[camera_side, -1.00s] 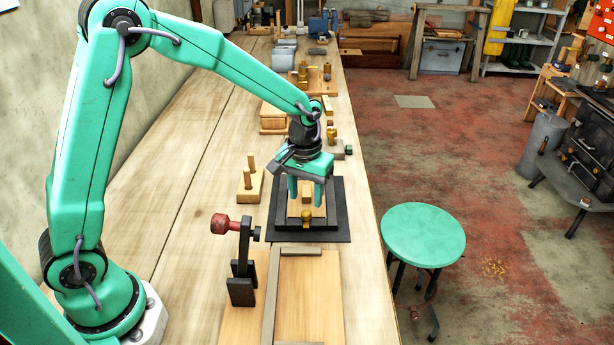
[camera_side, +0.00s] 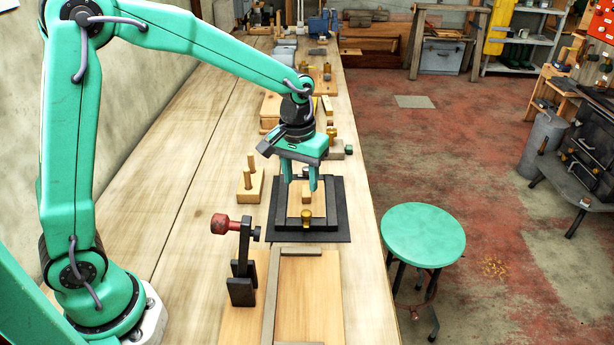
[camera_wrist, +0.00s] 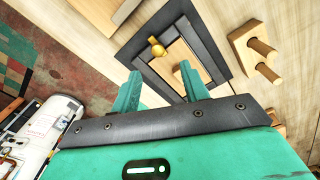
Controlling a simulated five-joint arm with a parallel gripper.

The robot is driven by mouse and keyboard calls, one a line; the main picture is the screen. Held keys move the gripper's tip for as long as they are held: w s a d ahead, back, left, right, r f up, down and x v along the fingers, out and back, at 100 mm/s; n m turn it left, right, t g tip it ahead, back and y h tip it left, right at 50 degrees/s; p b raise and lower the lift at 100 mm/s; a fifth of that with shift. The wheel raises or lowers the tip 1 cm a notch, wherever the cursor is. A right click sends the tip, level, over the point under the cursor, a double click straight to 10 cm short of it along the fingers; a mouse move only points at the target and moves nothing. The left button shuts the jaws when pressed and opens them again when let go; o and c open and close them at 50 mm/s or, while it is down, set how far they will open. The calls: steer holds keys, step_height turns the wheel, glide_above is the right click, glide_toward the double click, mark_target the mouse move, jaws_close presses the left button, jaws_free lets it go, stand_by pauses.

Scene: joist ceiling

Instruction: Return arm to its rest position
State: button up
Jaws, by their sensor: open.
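My gripper (camera_side: 301,185) is open and empty, with its two green fingers pointing down above a black frame fixture on the bench. In the wrist view my gripper (camera_wrist: 158,88) shows its fingers spread apart with nothing between them. The black frame (camera_side: 337,212) lies flat on a dark mat and holds a light wooden piece with a small block on it. A brass knob (camera_side: 306,215) is at the frame's near side. In the wrist view the black frame (camera_wrist: 205,40) and the brass knob (camera_wrist: 157,48) lie beyond the fingertips.
A wooden block with two pegs (camera_side: 250,184) stands left of the frame. A red-handled toggle clamp (camera_side: 241,250) stands nearer, beside a wooden tray (camera_side: 312,300). Several fixtures line the bench behind my gripper. A green stool (camera_side: 423,235) stands right of the bench. The left bench top is clear.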

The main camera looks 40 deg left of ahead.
steer(key=s+a+r+m+t, duration=0.1)
steer(key=s+r, duration=0.4)
steer(key=s, duration=0.5)
steer(key=s+a+r+m+t, duration=0.2)
steer(key=s+r, duration=0.4)
steer(key=s, duration=0.4)
steer(key=shift+s+a+t, duration=0.15)
steer(key=shift+a+t, duration=0.65)
steer(key=shift+t, duration=0.2)
steer(key=shift+r, duration=0.2)
stand_by(0.7)
